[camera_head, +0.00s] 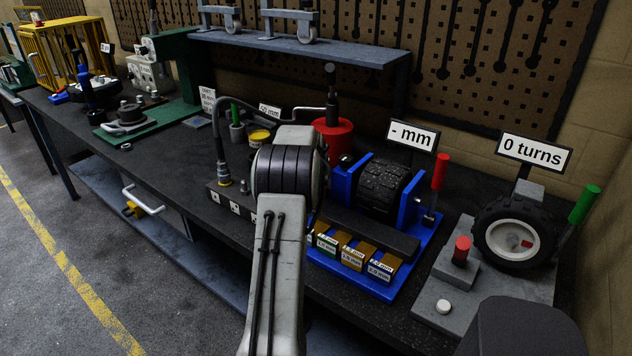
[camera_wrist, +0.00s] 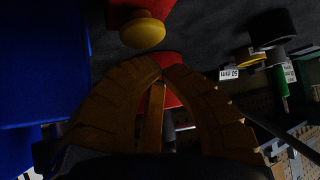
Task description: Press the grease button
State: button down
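In the wrist view, a round yellow button (camera_wrist: 143,32) sits on a red part near the top; no label on it is readable. My gripper (camera_wrist: 165,70) has two curved orange-brown fingers that meet at the tips, just beside the yellow button in the picture. Nothing is seen held between them. I cannot tell whether the tips touch anything. In the head view my wrist hides the fingers, and this yellow button does not show. A red cylinder (camera_head: 332,137) with a black top stands behind my wrist there.
A blue jig (camera_head: 424,252) with a black roller and labelled blocks stands right of my arm. A grey plate (camera_head: 498,283) farther right carries a wheel (camera_head: 508,232) and a white button (camera_head: 443,306). A yellow-lidded tin (camera_head: 260,137) stands behind, left. A shelf (camera_head: 300,44) overhangs the bench.

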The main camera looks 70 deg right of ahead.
jog(key=shift+f+b, duration=1)
jog(key=shift+f, duration=0.05)
dwell(1.4)
jog(key=shift+r, duration=0.1)
jog(key=shift+r+p, duration=0.65)
jog(key=shift+r, duration=0.25)
jog(key=shift+r+p, duration=1.75)
jog(key=shift+r, duration=0.8)
